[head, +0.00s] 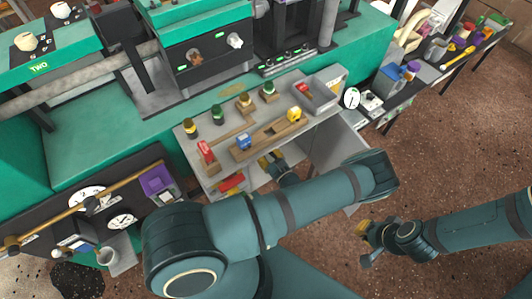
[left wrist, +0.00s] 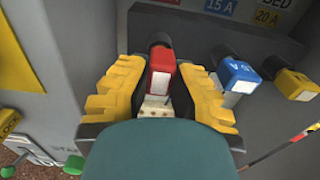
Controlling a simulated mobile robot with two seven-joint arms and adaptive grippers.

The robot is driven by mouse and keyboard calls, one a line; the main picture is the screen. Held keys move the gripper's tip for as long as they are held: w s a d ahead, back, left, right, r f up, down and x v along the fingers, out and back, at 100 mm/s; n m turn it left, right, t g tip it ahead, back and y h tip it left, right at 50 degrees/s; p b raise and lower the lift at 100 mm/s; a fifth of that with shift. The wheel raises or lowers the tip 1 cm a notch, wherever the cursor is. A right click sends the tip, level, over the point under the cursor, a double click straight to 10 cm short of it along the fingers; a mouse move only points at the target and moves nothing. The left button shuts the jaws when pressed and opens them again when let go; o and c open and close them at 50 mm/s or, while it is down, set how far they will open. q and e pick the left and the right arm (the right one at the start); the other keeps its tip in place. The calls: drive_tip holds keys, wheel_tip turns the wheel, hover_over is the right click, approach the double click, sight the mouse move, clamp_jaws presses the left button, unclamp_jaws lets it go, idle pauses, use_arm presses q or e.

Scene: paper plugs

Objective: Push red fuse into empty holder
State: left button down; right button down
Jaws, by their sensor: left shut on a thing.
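In the left wrist view, a red fuse (left wrist: 162,62) with a pale label sits between the yellow fingers of my left gripper (left wrist: 157,95), which is shut on it. The fuse's far end is at a dark round holder (left wrist: 159,40) on the grey panel; I cannot tell how deep it sits. A blue fuse (left wrist: 238,74) and a yellow fuse (left wrist: 292,84) stand in holders to its right.
The bench shelf (head: 232,172) carries another red block (head: 206,151), a blue block (head: 243,142), a yellow block (head: 294,114) and a grey bin (head: 318,92). A purple box (head: 157,181) stands at left. The floor at right is open.

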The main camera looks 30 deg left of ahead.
use_arm(q)
drive_tip(key=shift+w+a, duration=0.2)
drive_tip(key=shift+a, duration=0.35)
drive_tip(key=c, duration=0.9)
unclamp_jaws()
drive_tip(key=shift+v, duration=2.75)
